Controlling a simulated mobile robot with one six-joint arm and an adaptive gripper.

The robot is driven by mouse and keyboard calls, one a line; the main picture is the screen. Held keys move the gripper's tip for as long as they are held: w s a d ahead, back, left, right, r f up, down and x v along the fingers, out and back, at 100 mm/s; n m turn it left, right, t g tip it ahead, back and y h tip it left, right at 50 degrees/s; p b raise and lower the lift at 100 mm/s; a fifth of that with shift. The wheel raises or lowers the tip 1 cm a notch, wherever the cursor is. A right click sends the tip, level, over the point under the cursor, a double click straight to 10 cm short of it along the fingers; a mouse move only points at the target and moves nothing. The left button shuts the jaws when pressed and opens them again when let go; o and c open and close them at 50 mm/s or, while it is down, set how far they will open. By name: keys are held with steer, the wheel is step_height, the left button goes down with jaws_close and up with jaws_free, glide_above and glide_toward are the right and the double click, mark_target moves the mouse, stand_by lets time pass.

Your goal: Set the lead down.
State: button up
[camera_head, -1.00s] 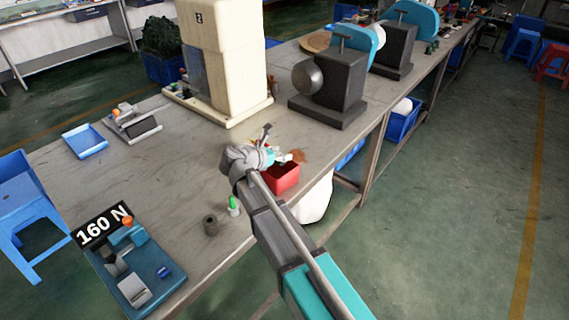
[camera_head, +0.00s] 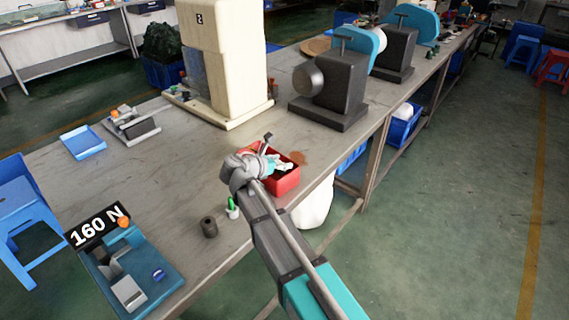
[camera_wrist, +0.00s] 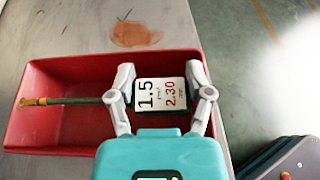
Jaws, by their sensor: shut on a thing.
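My gripper (camera_wrist: 160,92) is shut on the lead and points down over the red tray (camera_wrist: 60,140). The lead (camera_wrist: 75,99) is green with a brass-coloured end at the left, near the tray's left wall. A white card marked 1.5 and 2.30 (camera_wrist: 160,93) shows between my fingers and hides part of the lead. I cannot tell whether the lead touches the tray floor. In the head view my gripper (camera_head: 272,163) is over the red tray (camera_head: 288,184) near the bench's front edge; the lead is not clear there.
A black machine (camera_head: 335,90) stands behind. Bare bench lies left of the tray.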

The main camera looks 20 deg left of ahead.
steer(key=shift+f, duration=0.35)
steer(key=o, duration=1.2)
steer(key=shift+o, duration=0.2)
steer(key=shift+r, duration=0.15)
steer(key=shift+r+p, duration=0.55)
steer(key=shift+r, duration=0.1)
steer(key=p+v, duration=0.4)
steer(key=v, duration=0.8)
steer(key=shift+f, duration=0.2)
